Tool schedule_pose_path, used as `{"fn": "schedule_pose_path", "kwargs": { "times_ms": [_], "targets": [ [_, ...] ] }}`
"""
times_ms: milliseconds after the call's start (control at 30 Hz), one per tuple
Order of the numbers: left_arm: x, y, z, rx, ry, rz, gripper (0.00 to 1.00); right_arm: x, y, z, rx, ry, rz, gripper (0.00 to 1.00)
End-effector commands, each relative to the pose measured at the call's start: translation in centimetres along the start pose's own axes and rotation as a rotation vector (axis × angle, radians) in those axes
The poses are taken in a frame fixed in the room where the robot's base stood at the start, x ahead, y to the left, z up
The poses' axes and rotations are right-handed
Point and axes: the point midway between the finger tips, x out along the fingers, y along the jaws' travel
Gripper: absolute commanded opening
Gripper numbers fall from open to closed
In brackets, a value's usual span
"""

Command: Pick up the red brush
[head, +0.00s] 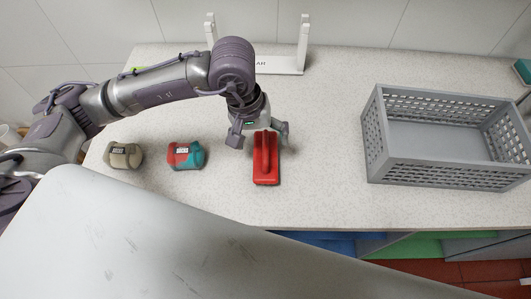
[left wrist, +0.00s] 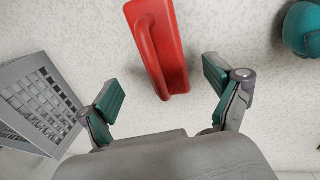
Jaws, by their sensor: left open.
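The red brush (head: 266,165) lies on the white speckled counter, its handle facing up, in the middle of the head view. My left gripper (head: 258,138) is open above the far end of the brush, its fingers apart on either side. In the left wrist view the brush (left wrist: 160,50) lies ahead of and partly between the open fingers (left wrist: 165,95), touching neither as far as I can see. The brush's bristles are hidden beneath it. My right gripper is in neither view.
A grey perforated basket (head: 425,135) stands on the counter at the right. Rolled socks, one beige (head: 123,155) and one red and teal (head: 186,155), lie left of the brush. A white router (head: 280,65) with upright antennas stands behind my left arm. The counter between brush and basket is clear.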

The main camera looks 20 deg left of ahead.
Motion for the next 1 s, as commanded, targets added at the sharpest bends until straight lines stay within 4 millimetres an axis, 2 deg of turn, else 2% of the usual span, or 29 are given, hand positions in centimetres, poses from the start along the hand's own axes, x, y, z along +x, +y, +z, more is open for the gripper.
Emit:
{"fn": "schedule_pose_path", "kwargs": {
  "times_ms": [167, 300, 600, 667, 1000],
  "targets": [
    [2.1, -0.4, 0.6, -0.002, -0.008, -0.004, 0.91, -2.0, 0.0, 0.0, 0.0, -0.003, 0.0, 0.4],
    [4.2, -0.4, 0.6, -0.002, -0.005, 0.0, 0.91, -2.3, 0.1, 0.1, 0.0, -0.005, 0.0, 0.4],
    [4.9, -0.4, 0.5, 0.0, -0.001, 0.0, 0.91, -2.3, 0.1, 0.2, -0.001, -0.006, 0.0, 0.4],
    [4.9, -0.4, 0.5, 0.0, -0.001, 0.0, 0.82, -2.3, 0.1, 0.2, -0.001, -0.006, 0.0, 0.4],
    [4.8, -0.4, 0.5, 0.0, -0.001, 0.0, 0.26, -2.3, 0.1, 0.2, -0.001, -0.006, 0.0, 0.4]
  ]
}}
